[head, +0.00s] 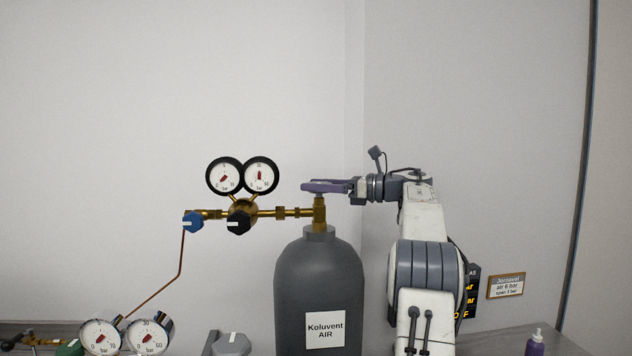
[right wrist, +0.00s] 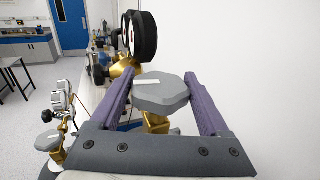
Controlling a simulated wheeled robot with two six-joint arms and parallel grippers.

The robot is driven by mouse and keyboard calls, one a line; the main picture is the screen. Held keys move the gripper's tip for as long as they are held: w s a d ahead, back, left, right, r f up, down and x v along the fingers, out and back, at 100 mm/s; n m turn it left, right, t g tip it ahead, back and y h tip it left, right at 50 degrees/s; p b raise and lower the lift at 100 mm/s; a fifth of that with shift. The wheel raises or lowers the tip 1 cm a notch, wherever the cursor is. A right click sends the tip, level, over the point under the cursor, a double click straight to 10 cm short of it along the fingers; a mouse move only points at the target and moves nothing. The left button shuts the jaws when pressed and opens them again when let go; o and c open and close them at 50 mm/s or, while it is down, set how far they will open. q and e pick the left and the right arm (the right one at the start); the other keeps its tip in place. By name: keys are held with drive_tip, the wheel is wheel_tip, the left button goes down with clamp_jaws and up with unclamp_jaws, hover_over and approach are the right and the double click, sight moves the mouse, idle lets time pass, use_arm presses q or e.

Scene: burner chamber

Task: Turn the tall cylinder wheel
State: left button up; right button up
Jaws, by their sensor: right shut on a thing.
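The tall dark grey cylinder (head: 290,290), labelled "Koluvent AIR" (head: 325,330), stands upright right of centre in the head view. Its brass valve (head: 319,213) rises from the neck. The grey, many-sided wheel (right wrist: 165,92) with a white mark shows on top of the valve in the right wrist view; in the head view my fingers mostly hide it. My right gripper (head: 312,186) reaches in level from the right at wheel height. Its two purple fingers lie on either side of the wheel and are shut on it. My left gripper is not in view.
Two round gauges (head: 242,176) and a regulator with blue (head: 193,221) and black knobs (head: 238,222) sit left of the valve. Lower gauges (head: 100,337) and another grey wheel (head: 231,344) stand at bottom left. A wall is behind.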

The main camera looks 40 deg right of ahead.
drive_tip(key=shift+r, duration=0.2)
drive_tip(key=o, duration=1.2)
drive_tip(key=shift+w, duration=0.1)
drive_tip(key=shift+f, duration=0.1)
drive_tip(key=shift+s+d+f, duration=0.1)
drive_tip(key=shift+s+d, duration=0.15)
drive_tip(key=shift+s, duration=0.1)
drive_tip(key=b+v, duration=0.1)
drive_tip(key=v, duration=0.8)
drive_tip(key=shift+s+d+b, duration=0.15)
drive_tip(key=shift+s+b, duration=0.15)
